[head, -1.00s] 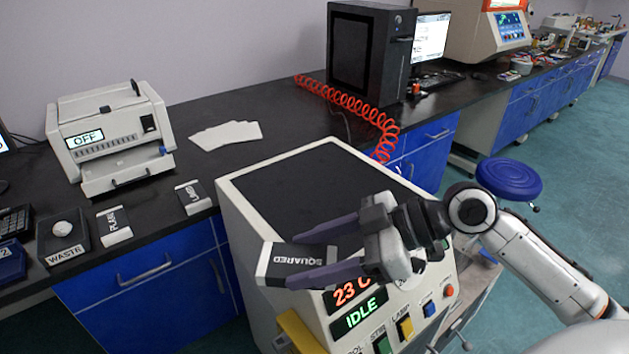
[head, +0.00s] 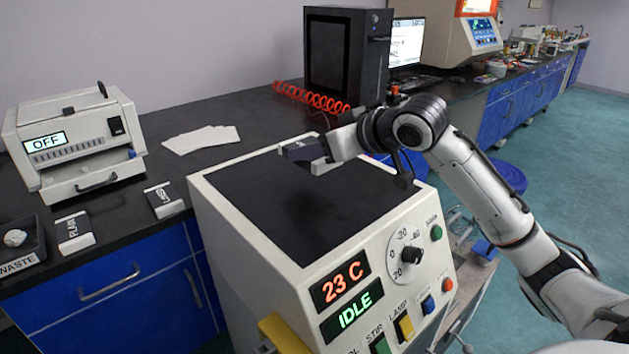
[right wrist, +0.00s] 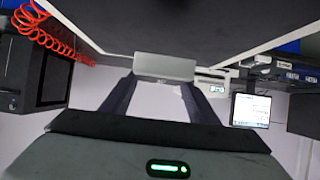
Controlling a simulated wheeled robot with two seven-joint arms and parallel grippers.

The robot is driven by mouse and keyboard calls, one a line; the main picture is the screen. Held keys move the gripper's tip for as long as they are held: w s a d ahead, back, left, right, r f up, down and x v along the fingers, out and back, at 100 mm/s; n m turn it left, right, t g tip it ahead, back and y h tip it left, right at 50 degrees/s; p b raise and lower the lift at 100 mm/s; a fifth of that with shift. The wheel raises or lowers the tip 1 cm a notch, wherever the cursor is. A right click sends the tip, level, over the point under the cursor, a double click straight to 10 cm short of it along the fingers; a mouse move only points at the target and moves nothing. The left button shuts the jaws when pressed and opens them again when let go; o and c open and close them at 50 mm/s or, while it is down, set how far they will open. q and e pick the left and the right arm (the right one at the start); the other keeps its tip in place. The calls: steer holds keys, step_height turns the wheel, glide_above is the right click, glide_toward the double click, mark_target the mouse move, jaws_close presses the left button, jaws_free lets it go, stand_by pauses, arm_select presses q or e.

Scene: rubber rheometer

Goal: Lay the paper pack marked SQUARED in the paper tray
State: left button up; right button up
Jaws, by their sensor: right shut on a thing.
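My right gripper (head: 300,153) is above the far edge of the dark-topped bath unit in the head view, fingers pointing left and away. In the right wrist view, the gripper (right wrist: 163,85) is shut on a pale grey slab, the SQUARED pack (right wrist: 165,67), held across the fingertips. No tray is labelled for paper. The machine showing OFF (head: 75,145) has a low front drawer with a handle (head: 97,182). My left gripper is not in view.
The bath unit (head: 270,205) shows 23 C and IDLE. PLAIN (head: 74,231) and LINED (head: 163,199) packs lie on the bench beside the WASTE tray (head: 17,268). White sheets (head: 202,139) lie behind. A red coiled hose (head: 312,97) runs before a black cabinet (head: 347,50).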

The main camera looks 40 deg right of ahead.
mark_target(316, 188)
steer(key=shift+f+b, duration=0.5)
steer(key=shift+f, duration=2.3)
steer(key=shift+f, duration=0.15)
steer(key=o, duration=0.7)
steer(key=shift+f, duration=0.1)
steer(key=o, duration=0.4)
steer(key=shift+o, duration=0.2)
